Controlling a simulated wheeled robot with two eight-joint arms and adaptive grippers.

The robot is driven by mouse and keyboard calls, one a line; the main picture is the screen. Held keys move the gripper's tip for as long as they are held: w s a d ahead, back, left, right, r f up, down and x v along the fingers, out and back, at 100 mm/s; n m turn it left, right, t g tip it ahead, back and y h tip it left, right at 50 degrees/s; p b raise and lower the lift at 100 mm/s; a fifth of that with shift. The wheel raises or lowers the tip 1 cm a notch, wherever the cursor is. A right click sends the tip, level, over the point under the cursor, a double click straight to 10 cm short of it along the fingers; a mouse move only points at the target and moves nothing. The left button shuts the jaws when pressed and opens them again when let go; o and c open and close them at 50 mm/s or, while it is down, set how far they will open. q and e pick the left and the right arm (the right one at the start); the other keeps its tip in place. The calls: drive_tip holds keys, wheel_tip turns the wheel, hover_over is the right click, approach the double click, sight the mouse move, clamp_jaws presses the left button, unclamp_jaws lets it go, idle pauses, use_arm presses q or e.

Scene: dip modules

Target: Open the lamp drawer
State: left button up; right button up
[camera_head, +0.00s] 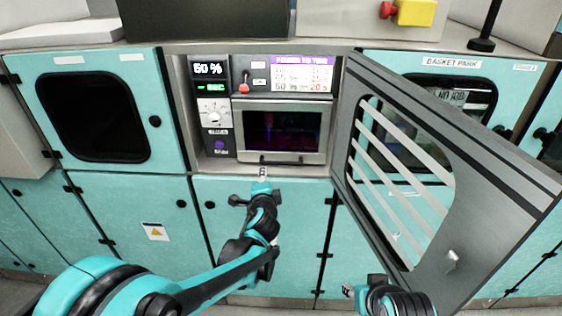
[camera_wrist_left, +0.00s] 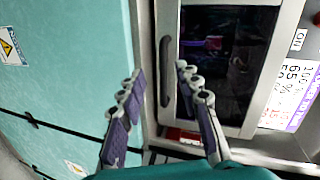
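The lamp drawer (camera_head: 284,130) is a grey-framed front with a dark purple window, set in the recessed bay in the head view. Its dark bar handle (camera_head: 283,161) runs along its lower edge. My left gripper (camera_head: 262,172) is just below and left of the handle's left end. In the left wrist view its two fingers (camera_wrist_left: 160,73) are apart and empty, and the handle (camera_wrist_left: 166,70) appears between the fingertips in the picture. I cannot tell whether they reach around it. The drawer looks shut. My right gripper (camera_head: 348,291) is low at the bottom, its fingers too small to judge.
A grey door (camera_head: 440,190) with a slatted window stands swung open to the right of the bay. A control panel (camera_head: 214,110) with a dial is left of the drawer. A price sign (camera_head: 303,72) is above it. Teal cabinet doors (camera_head: 130,215) lie below.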

sight(281, 164)
use_arm(q)
drive_tip(key=w+d+f+m, duration=0.1)
drive_tip(key=w, duration=0.2)
drive_tip(key=w+d+m, duration=0.1)
drive_tip(key=w+d, duration=0.1)
drive_tip(key=w, duration=0.2)
drive_tip(key=w+d+f+m+t+h, duration=0.1)
drive_tip(key=w, duration=0.2)
drive_tip(key=shift+w+d+f+b, duration=0.15)
drive_tip(key=shift+d+f+b, duration=0.15)
drive_tip(key=shift+d, duration=0.1)
clamp_jaws()
